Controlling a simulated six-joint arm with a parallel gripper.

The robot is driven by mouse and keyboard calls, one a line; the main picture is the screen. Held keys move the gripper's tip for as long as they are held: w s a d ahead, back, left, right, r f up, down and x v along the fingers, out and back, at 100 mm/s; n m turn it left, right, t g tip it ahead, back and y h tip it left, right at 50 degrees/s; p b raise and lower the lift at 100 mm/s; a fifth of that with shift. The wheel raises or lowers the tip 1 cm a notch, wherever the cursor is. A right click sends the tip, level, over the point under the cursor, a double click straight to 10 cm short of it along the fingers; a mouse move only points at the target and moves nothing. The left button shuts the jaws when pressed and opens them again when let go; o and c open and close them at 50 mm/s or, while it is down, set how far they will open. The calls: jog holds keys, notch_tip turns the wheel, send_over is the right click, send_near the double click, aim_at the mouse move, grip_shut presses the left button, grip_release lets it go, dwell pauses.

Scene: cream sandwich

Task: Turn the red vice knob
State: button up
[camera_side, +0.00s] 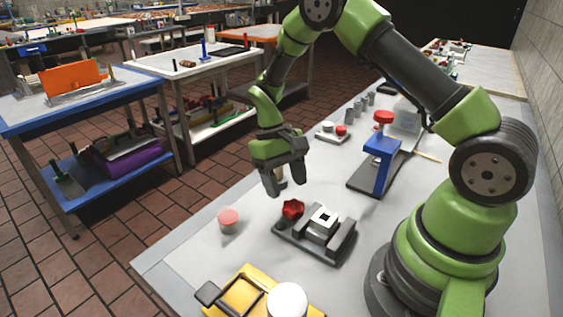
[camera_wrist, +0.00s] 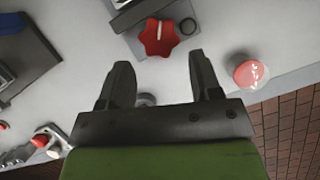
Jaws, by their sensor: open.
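The red vice knob (camera_side: 292,209) is a lobed star shape at the left end of a dark grey vice (camera_side: 341,247) on the bench. In the wrist view the knob (camera_wrist: 159,37) lies beyond my fingertips, with a white line on its face. My gripper (camera_side: 284,190) is above and behind the knob in the side view, pointing down. In the wrist view its two fingers (camera_wrist: 163,66) are spread apart with nothing between them. The knob is apart from both fingers.
A pink-red round button (camera_side: 229,220) stands left of the vice. A yellow device (camera_side: 247,293) is at the front. A blue press with a red top (camera_side: 381,150) stands behind right. A small box with buttons (camera_side: 332,132) and several grey cylinders are further back.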

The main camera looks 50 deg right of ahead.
aim_at(292, 205)
jog(key=v, duration=0.6)
jog(key=s+f+n, duration=0.1)
jog(key=f+n, duration=0.1)
jog(key=f, duration=0.1)
jog(key=s+a+f+n+h, duration=0.1)
jog(key=f+n, duration=0.1)
jog(key=f, duration=0.1)
jog(key=s+f+n+h, duration=0.1)
jog(key=s+f+n, duration=0.1)
jog(key=f, duration=0.1)
jog(key=shift+a+f, duration=0.2)
jog(key=shift+a, duration=0.1)
